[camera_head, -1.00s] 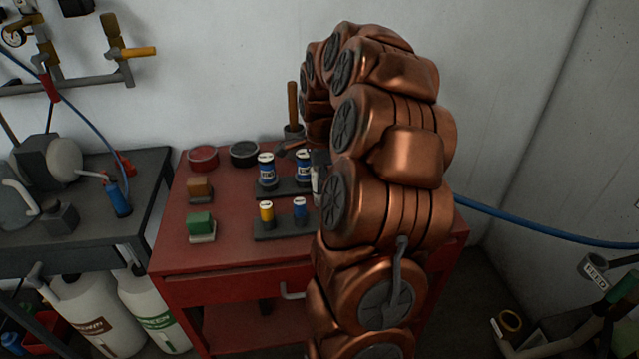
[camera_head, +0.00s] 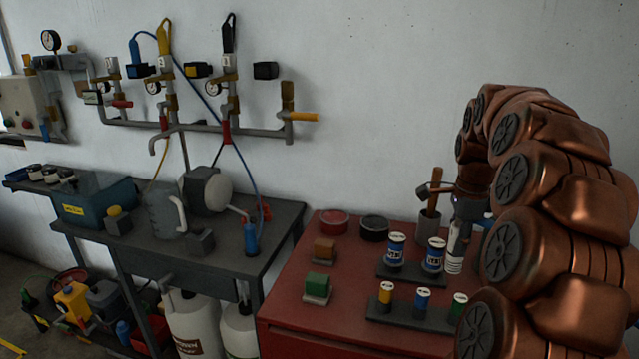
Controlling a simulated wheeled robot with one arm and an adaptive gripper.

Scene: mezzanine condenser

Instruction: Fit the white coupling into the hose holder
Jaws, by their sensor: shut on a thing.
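My gripper (camera_head: 464,212) is at the right of the red cart, partly hidden by my own copper arm. It points down and is shut on a slim white piece, the white coupling (camera_head: 455,247). The coupling is upright beside two blue-and-white cylinders (camera_head: 397,251) on the back dark rack (camera_head: 405,276). I cannot tell whether its lower end touches the rack. I cannot pick out the hose holder for certain.
The red cart top (camera_head: 335,265) also bears a front rack (camera_head: 385,310) of small cylinders, a green block (camera_head: 317,284), two round tins and a handled cup. A dark bench (camera_head: 150,232) stands left. Valves and pipes (camera_head: 235,130) line the wall.

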